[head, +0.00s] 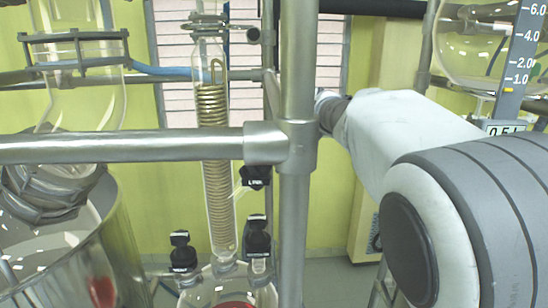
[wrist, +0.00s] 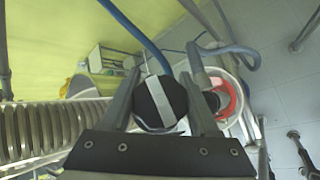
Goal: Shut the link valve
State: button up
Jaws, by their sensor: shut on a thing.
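In the wrist view, a round black valve knob (wrist: 155,103) with a pale bar across its face sits between the two fingers of my gripper (wrist: 163,72). The fingers are shut on its sides. No label on it can be read there. In the head view, a black knob with small white lettering (head: 256,178), which looks like the link valve, stands beside the glass coil condenser. The lettering is too small to read surely. My gripper is not visible in the head view; my arm reaches behind the steel post.
The coil condenser (head: 212,120) stands left of the vertical steel post (head: 294,210). A horizontal steel bar (head: 120,146) crosses in front. Two more black knobs (head: 182,254) (head: 258,240) sit low on the glass vessel. A blue hose (wrist: 138,36) runs near my fingers.

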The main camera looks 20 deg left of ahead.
dwell(0.4)
jog(key=o, duration=1.4)
jog(key=v, duration=0.7)
jog(key=shift+s+d+r+b, duration=0.1)
jog(key=shift+d+r+b, duration=0.1)
jog(key=shift+b, duration=0.2)
jog(key=shift+a, duration=0.1)
